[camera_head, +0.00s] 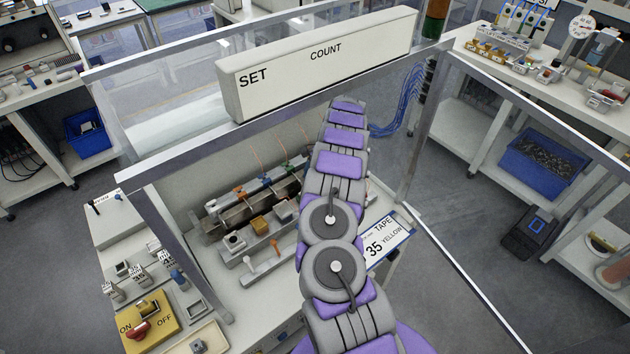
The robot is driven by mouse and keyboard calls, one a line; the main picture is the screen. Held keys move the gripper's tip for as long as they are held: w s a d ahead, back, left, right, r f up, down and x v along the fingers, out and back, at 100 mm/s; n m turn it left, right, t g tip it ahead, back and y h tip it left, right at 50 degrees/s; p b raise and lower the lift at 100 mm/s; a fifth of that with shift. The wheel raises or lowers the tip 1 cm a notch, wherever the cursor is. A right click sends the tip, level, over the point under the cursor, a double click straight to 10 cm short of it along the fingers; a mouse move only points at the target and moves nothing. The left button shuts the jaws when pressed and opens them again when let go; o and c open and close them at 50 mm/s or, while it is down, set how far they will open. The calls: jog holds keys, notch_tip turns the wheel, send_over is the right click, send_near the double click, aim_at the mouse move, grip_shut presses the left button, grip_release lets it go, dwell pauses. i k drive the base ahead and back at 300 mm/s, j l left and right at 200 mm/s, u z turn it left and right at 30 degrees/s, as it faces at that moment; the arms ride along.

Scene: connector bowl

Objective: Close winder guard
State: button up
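The winder guard (182,158) shows as a metal frame with clear panels around the winder. A long bar runs across its top, and a clear panel (165,85) slopes up behind it. I cannot tell for certain how far open the guard stands. The winder (262,205), with its rollers, coloured clips and orange-handled levers, sits inside on a pale bench. My purple and grey arm reaches up the middle, past the winder. Its far end stops at the top bar, below the SET COUNT sign. My gripper's fingers are not visible, and any contact with the guard is hidden.
The white SET COUNT sign (315,65) stands at the top bar. A yellow ON/OFF switch box (150,322) sits lower left. A TAPE 35 YELLOW card (385,242) lies right of my arm. Blue cables (405,100) hang behind.

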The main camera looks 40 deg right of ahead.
aim_at(616, 341)
jog(key=k, duration=1)
